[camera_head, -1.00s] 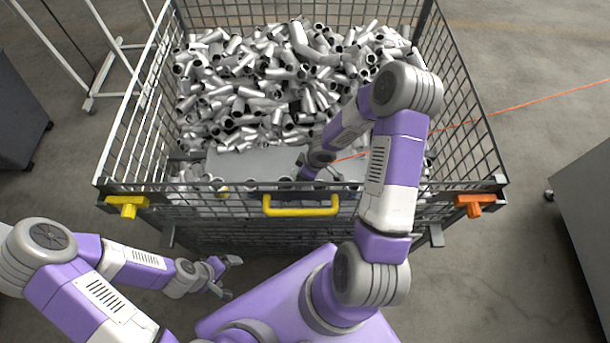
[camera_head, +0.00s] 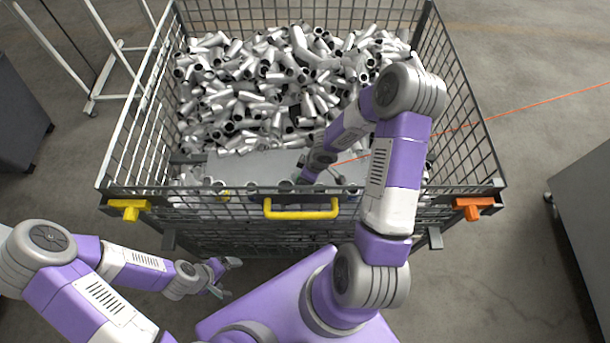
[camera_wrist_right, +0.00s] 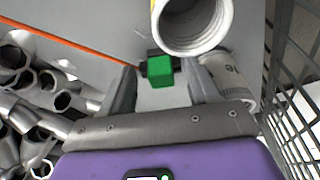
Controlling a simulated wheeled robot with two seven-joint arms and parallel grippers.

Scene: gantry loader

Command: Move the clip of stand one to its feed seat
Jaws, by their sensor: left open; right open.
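In the right wrist view a small green block (camera_wrist_right: 160,69) on a dark mount stands between the spread fingers of my right gripper (camera_wrist_right: 163,88); it may be the clip, but no label confirms this. The jaws are open, and I cannot tell whether either finger touches it. A pale, open-ended cylinder (camera_wrist_right: 192,24) is just beyond it, and a marked cylinder (camera_wrist_right: 226,78) is beside the right finger; its marking is not clearly readable. In the head view my right arm reaches into the mesh bin. My left gripper (camera_head: 228,277) is open and empty outside the bin's front.
The mesh bin (camera_head: 472,115) holds many grey pipe pieces (camera_head: 250,85) behind a grey plate (camera_head: 245,164). A row of cylinders lies along its front wall. Its rim carries a yellow handle (camera_head: 300,208), a yellow latch (camera_head: 130,209) and an orange latch (camera_head: 472,209). An orange line crosses the bin.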

